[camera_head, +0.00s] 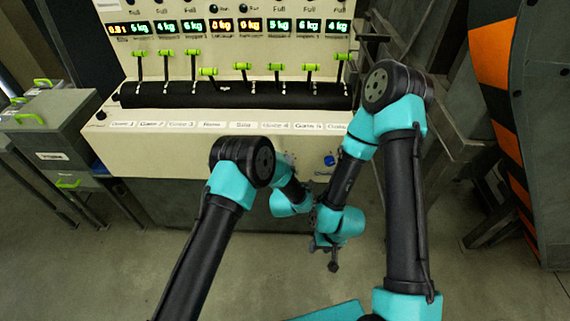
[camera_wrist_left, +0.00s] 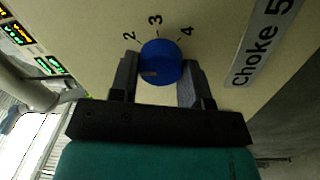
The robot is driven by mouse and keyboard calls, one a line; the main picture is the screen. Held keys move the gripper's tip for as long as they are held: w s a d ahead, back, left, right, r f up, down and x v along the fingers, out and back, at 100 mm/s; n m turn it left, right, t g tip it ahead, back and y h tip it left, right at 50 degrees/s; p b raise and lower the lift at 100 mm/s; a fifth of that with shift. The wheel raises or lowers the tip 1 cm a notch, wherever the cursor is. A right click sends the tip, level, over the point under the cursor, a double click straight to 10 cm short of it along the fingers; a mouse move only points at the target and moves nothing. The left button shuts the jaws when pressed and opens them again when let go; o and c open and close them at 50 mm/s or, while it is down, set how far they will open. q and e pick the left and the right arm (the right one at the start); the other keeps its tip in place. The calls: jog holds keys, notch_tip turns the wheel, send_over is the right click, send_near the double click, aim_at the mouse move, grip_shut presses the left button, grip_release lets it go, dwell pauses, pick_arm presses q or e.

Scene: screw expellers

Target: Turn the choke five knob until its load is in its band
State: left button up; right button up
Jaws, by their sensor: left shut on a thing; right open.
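The blue choke five knob (camera_wrist_left: 161,62) shows in the left wrist view, on a cream panel beside a grey label reading "choke 5" (camera_wrist_left: 262,43). Numbers 2, 3 and 4 (camera_wrist_left: 157,33) stand along its far side. A pale mark shows on the knob's lower left. My left gripper (camera_wrist_left: 160,80) has one finger on each side of the knob and is shut on it. In the head view my left arm hides this knob. My right gripper (camera_head: 330,257) is open and empty, hanging in front of the panel.
Above are a row of load displays (camera_head: 238,26), mostly green, with orange-red ones reading 0 kg in the middle, and green-handled levers (camera_head: 208,71). Another blue knob (camera_head: 329,160) sits on the panel's lower right. Grey drawers (camera_head: 48,125) stand left; an orange-and-black striped machine (camera_head: 540,110) stands right.

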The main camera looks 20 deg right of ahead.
pick_arm(q)
jog(key=shift+n, duration=0.7)
jog(key=o, duration=0.9)
jog(key=shift+s, duration=0.15)
jog(key=v, duration=0.7)
jog(key=shift+s+a, duration=0.1)
